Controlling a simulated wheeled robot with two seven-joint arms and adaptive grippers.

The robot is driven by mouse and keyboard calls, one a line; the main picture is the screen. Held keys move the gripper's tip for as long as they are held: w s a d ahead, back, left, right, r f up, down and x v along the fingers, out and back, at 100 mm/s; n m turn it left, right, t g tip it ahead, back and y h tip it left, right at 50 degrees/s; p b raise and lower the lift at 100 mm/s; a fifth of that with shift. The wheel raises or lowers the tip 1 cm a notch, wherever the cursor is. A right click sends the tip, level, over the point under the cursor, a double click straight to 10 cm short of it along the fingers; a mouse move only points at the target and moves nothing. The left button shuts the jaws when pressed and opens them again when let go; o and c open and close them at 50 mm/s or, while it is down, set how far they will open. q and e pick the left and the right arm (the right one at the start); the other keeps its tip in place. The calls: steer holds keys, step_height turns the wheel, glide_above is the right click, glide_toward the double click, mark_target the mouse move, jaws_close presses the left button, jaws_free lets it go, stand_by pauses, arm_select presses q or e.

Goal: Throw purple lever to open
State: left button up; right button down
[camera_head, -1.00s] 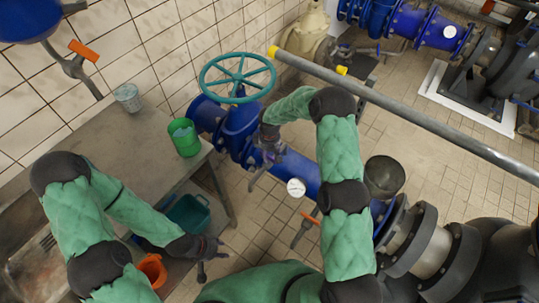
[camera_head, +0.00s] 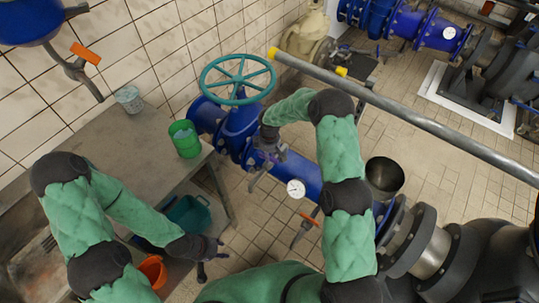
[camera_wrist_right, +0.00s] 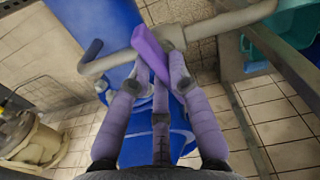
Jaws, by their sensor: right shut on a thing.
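In the right wrist view, the purple lever (camera_wrist_right: 149,48) sticks up at a slant between the fingers of my right gripper (camera_wrist_right: 158,70). It is at a grey pipe fitting in front of a blue pipe. The fingers are closed around its lower part, which they partly hide. In the head view, my right gripper (camera_head: 266,168) is beside the blue pipe, below the teal handwheel, and the lever is too small and covered to make out. My left gripper (camera_head: 208,255) hangs low near the bench, away from the lever; its finger opening is unclear.
A teal handwheel (camera_head: 238,78) stands above the blue valve. A pressure gauge (camera_head: 296,188) and an orange-handled lever (camera_head: 308,220) are farther along the pipe. A green cup (camera_head: 184,140) sits on the bench at left. A long grey pipe (camera_head: 400,118) crosses the right side.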

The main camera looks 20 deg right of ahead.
steer(key=n+p, duration=0.1)
steer(key=n, duration=0.7)
steer(key=shift+w+a+p, duration=0.15)
steer(key=shift+p, duration=0.25)
steer(key=n, duration=0.4)
steer(key=shift+p, duration=0.3)
steer(key=shift+a+n, duration=0.15)
steer(key=shift+n, duration=1.65)
steer(key=c, duration=1.1)
jaws_free()
steer(key=shift+c, duration=0.2)
steer(key=shift+w, duration=0.1)
